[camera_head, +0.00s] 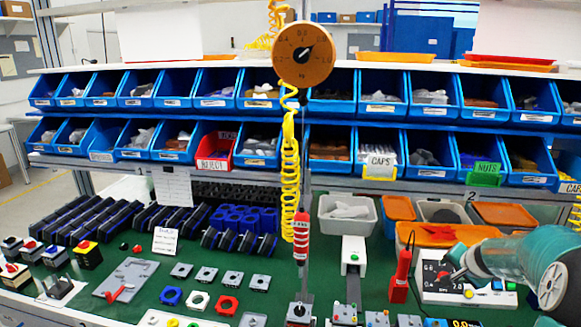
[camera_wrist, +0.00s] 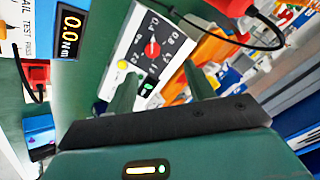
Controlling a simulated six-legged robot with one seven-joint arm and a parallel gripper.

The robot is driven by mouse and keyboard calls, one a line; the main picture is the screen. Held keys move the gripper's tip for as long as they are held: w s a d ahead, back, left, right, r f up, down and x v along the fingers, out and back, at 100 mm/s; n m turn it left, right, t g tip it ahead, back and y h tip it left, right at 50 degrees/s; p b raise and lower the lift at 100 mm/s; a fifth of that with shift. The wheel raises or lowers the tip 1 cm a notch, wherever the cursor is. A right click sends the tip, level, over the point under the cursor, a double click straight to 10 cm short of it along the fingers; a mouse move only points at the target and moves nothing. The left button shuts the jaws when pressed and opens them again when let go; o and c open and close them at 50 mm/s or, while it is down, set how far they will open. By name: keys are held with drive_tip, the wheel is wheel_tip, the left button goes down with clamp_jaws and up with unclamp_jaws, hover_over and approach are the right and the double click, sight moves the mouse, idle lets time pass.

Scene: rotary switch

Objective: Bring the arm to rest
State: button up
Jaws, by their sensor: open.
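My arm reaches in from the right edge in the head view, with my gripper (camera_head: 456,262) low over the rotary switch box (camera_head: 428,294). The box is white with a dark scaled face and a red knob, partly covered by my gripper. In the wrist view, my gripper (camera_wrist: 160,75) shows two green fingers spread apart with nothing between them. The red knob (camera_wrist: 152,48) lies beyond the fingertips and looks apart from them. A yellow button (camera_wrist: 122,64) and a green lit element (camera_wrist: 147,88) sit on the same box.
A red-handled tool (camera_head: 401,275) stands left of the box. A torque display (camera_wrist: 70,32) reads 0.0 Nm. Grey and orange bins (camera_head: 398,208) stand behind. A yellow coiled hose (camera_head: 290,170) hangs in the middle.

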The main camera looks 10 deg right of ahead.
drive_tip(key=s+a+r+n+y, duration=0.15)
drive_tip(key=a+r, duration=0.25)
drive_tip(key=a, duration=0.4)
drive_tip(key=s+a+r+n, duration=0.3)
drive_tip(key=a, duration=0.5)
drive_tip(key=s+a+r+n+y, duration=0.1)
drive_tip(key=s+a+r+n, duration=0.2)
drive_tip(key=a, duration=0.6)
drive_tip(key=s+a+n+g, duration=0.1)
drive_tip(key=s+a+n, duration=0.1)
drive_tip(key=s+a, duration=0.4)
drive_tip(key=s+a+r+n+g, duration=0.1)
drive_tip(key=s+a, duration=0.5)
drive_tip(key=s, duration=0.7)
drive_tip(key=shift+r+n, duration=0.2)
drive_tip(key=shift+n, duration=0.65)
